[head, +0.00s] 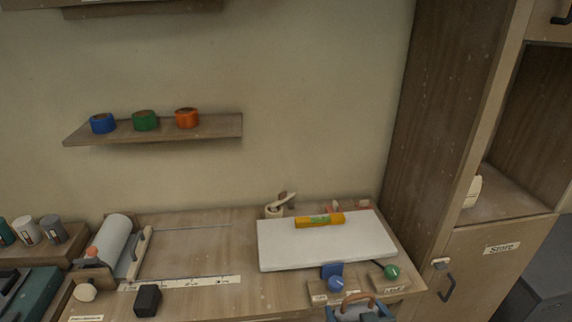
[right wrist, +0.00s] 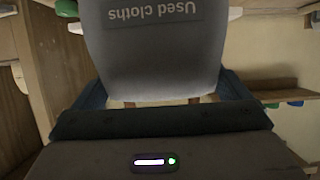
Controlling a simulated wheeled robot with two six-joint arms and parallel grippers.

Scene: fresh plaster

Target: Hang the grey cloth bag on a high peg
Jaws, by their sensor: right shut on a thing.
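The grey cloth bag (right wrist: 155,65) fills the top middle of the right wrist view. Its dark label reads "Used cloths" and appears upside down there. My right gripper (right wrist: 160,98), with dark blue fingers, is shut on the bag's brown strap. In the head view my right gripper (head: 360,311) is at the bottom edge, in front of the bench, with the brown strap (head: 358,298) looping above it. The bag's body is not visible in the head view. I can make out no high peg for certain. My left gripper is not in view.
The bench (head: 190,260) holds a white board (head: 325,250) with a yellow-orange item (head: 320,220), a white roll (head: 112,243) and a black block (head: 148,300). A wall shelf (head: 220,126) carries three tape rolls. A wooden cabinet (head: 490,265) stands at right. The middle wall is bare.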

